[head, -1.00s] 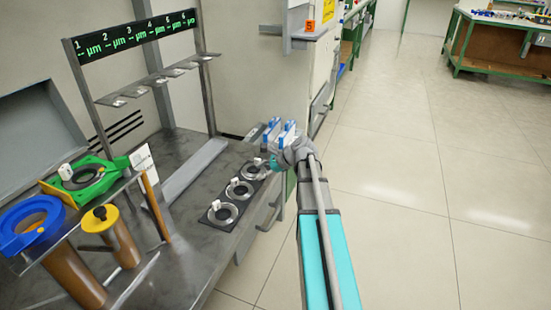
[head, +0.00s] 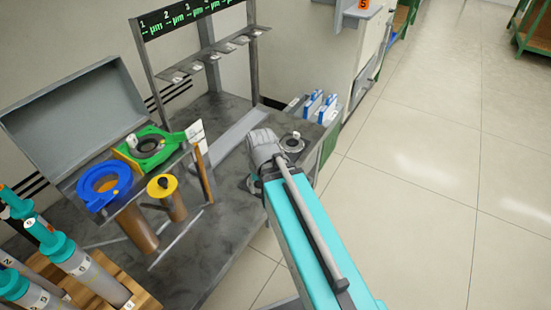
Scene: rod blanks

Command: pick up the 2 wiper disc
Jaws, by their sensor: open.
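A grey ring-shaped disc with a small white block on it (head: 292,143) lies on a dark mat on the bench, just right of my wrist. Part of another dark disc or its mat (head: 254,183) shows at the left edge of my arm. The space between them is covered by my grey wrist and teal arm link, so a middle disc is hidden. I cannot read a number on either disc, so I cannot tell which is 2. My gripper's fingers are hidden beneath or behind the wrist, and their distance to the discs does not show.
A green ring fixture (head: 172,141), a blue ring (head: 105,187) and a yellow-capped brown cylinder (head: 172,201) stand left. A numbered gauge rack (head: 200,74) is behind. Blue-and-white blocks (head: 318,106) sit at the back right. Teal-capped tubes fill a wooden block (head: 130,290) at lower left.

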